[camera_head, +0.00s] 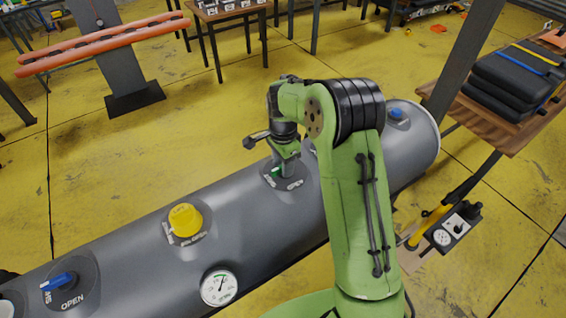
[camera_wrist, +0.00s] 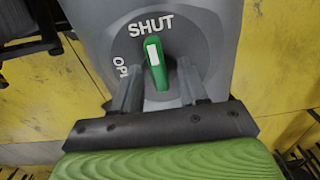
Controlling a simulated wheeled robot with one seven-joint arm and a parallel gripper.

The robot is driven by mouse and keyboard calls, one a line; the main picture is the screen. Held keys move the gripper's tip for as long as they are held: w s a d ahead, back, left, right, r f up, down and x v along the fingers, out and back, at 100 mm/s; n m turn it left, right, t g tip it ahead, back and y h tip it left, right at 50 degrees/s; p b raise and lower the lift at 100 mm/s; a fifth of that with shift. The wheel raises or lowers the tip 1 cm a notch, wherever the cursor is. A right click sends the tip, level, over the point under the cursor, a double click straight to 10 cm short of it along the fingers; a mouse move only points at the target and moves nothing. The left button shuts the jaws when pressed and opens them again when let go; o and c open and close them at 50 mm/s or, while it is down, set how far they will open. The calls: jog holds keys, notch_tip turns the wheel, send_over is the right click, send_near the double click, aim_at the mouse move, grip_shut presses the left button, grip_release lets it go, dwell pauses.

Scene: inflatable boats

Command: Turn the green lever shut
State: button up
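The green lever (camera_wrist: 157,68) sits on a round dark plate (camera_wrist: 180,50) on the grey tube. Its white-marked end points up toward the word SHUT in the wrist view, leaning slightly left; the word OPEN is at the left, partly hidden by a finger. My gripper (camera_wrist: 158,78) has one finger on each side of the lever, with a visible gap on both sides, so it is open around it. In the head view my gripper (camera_head: 287,163) reaches down onto the tube, and a little of the green lever (camera_head: 276,172) shows beside it.
The grey boat tube (camera_head: 130,250) runs diagonally across the front. It carries a yellow knob (camera_head: 185,219), a blue lever (camera_head: 58,281), a gauge (camera_head: 218,287) and another blue lever (camera_head: 396,113). A wooden table (camera_head: 480,112) with black cases stands at right.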

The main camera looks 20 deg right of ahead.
notch_tip(320, 180, up, 16)
jog(key=p, duration=0.2)
jog(key=shift+f, duration=0.15)
dwell(0.4)
